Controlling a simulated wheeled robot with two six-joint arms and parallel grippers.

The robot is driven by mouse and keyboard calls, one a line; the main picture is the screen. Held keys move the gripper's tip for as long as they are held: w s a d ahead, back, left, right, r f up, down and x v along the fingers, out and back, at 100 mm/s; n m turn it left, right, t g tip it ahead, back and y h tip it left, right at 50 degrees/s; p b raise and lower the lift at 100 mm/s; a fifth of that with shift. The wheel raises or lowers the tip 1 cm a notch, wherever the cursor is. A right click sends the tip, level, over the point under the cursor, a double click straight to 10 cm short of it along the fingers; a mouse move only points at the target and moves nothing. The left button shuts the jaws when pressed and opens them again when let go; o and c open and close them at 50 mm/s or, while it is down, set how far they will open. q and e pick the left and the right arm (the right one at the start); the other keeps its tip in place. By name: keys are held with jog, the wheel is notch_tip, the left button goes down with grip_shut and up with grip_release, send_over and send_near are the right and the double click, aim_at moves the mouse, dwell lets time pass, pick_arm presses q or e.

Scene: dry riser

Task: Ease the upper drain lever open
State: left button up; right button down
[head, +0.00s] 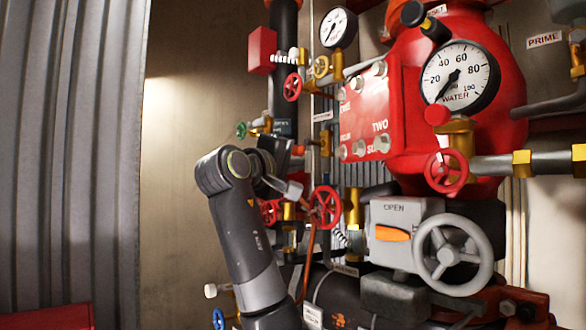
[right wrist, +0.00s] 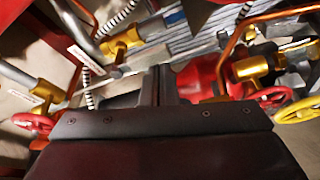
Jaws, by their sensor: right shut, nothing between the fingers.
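My right arm rises from the bottom of the head view and bends toward the pipework. My right gripper (head: 291,154) is small and dark there, partly hidden by its own wrist. In the right wrist view its fingers (right wrist: 160,84) are together, with nothing between them. A lever with a pale grip (head: 292,189) shows just below the wrist in the head view. Another pale-gripped lever (head: 210,290) is lower left. I cannot tell for sure which is the upper drain lever, or whether the gripper touches either. My left gripper is not in view.
Red handwheels (head: 325,207) and brass valves crowd the space right of the arm. A big red valve body (head: 440,110) with a water gauge (head: 460,76) and a grey handwheel (head: 453,254) stand further right. The bare wall (head: 180,180) left of the arm is clear.

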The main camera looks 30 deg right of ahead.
dwell(0.6)
jog(key=b+v, duration=0.6)
jog(key=v, duration=1.1)
jog(key=shift+a, duration=0.3)
jog(key=shift+d, duration=0.1)
